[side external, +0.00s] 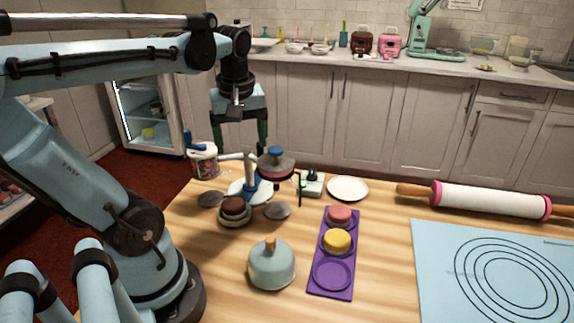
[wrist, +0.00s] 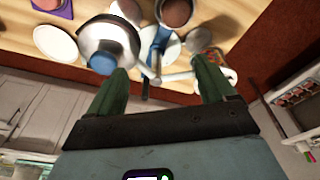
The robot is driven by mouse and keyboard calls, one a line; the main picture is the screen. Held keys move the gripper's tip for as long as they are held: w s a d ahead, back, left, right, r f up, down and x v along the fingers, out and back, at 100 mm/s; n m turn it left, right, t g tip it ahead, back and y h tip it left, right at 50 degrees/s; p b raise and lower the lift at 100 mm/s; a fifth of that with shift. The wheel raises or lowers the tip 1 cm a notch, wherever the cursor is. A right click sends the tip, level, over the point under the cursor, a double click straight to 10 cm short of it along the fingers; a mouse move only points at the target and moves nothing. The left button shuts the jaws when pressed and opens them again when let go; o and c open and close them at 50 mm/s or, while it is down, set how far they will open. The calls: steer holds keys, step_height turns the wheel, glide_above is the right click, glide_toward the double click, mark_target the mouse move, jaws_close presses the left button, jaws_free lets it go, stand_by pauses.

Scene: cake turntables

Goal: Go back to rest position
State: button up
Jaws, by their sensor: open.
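My gripper (side external: 238,146) hangs in the air above the back left of the wooden table, pointing down, with its green fingers apart and nothing between them. In the wrist view the gripper (wrist: 160,72) is spread, with the turntable seen beyond it. The turntable has a blue and white post (side external: 249,172) and arms bearing small round plates. A brown cake (side external: 235,206) is on its front plate. A round piece with a blue knob (side external: 276,152) is at its right; it also shows in the wrist view (wrist: 104,62). The fingers appear apart from all of these.
A purple tray (side external: 330,291) holds a pink cake and a yellow cake; its front recess is empty. A grey-blue dome (side external: 271,270) stands left of it. A white plate (side external: 348,188), rolling pin (side external: 490,200) and blue mat (side external: 440,285) lie right. A sprinkle jar (side external: 204,164) stands back left.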

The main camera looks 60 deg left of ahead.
steer(key=w+d+r+m+t+y, duration=0.1)
steer(key=w+d+r+m+t, duration=0.2)
steer(key=w+d+m, duration=0.4)
steer(key=w+m+t, duration=0.1)
steer(key=m, duration=0.3)
steer(key=shift+m+t, duration=0.4)
steer(key=shift+o, duration=0.3)
steer(key=s+d+f+m+t+h, duration=0.1)
steer(key=s+d+f+m+h, duration=0.1)
steer(key=d+f, duration=0.4)
steer(key=shift+s+d+f+m, duration=0.15)
steer(key=shift+d+f+m, duration=0.2)
steer(key=shift+m, duration=0.25)
steer(key=shift+o, duration=1.3)
steer(key=shift+s+d+f+t+h, duration=0.15)
steer(key=shift+d+t+h, duration=0.15)
steer(key=shift+d+h, duration=0.1)
step_height(320, 180, up, 14)
steer(key=w+a+r+m+g, duration=0.3)
steer(key=w+a+r+m, duration=0.15)
steer(key=w+a, duration=0.2)
steer(key=w+a+f+m+g, duration=0.45)
steer(key=w+a, duration=0.25)
steer(key=a, duration=0.2)
step_height(320, 180, down, 14)
steer(key=shift+w+a, duration=0.15)
steer(key=shift+w, duration=0.05)
